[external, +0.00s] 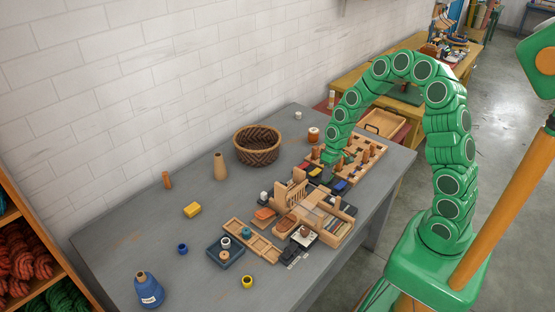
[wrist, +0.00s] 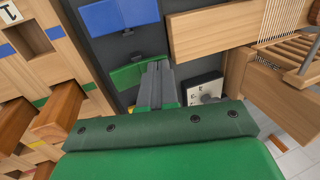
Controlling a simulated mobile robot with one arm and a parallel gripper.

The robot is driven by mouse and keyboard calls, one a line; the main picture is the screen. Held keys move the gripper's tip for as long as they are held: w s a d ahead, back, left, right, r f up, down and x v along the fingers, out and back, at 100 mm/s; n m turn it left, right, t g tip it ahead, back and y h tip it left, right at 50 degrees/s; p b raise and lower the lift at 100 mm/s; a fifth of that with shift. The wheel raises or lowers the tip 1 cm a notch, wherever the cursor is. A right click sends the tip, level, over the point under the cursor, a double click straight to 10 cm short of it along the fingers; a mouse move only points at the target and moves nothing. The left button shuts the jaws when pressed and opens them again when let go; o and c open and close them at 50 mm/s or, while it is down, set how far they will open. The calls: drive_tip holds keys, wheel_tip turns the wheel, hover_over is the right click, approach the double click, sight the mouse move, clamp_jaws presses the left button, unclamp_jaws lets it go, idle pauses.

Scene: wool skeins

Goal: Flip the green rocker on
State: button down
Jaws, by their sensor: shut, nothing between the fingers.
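The green rocker (wrist: 125,76) is set in a dark panel (wrist: 90,42) in the wrist view, next to the blue rocker (wrist: 118,14). My gripper (wrist: 157,70) is shut and empty. Its grey fingertips are at the right end of the green rocker and cover part of it. I cannot tell whether they touch it, nor which way the rocker is tilted. In the external view my gripper (external: 329,158) reaches down over the row of coloured rockers, where the blue rocker (external: 341,186) shows at the near side.
A wooden board with pegs (external: 362,160) stands close on one side of the panel. A wooden loom-like frame (wrist: 285,60) and a small white plate with a knob (wrist: 203,88) are close on the other. A wicker basket (external: 257,146) stands farther back.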

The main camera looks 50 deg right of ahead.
drive_tip(key=shift+d, duration=0.1)
idle(0.3)
drive_tip(key=shift+d+r, duration=0.2)
drive_tip(key=shift+d, duration=0.5)
wheel_tip(320, 180, up, 14)
idle(0.8)
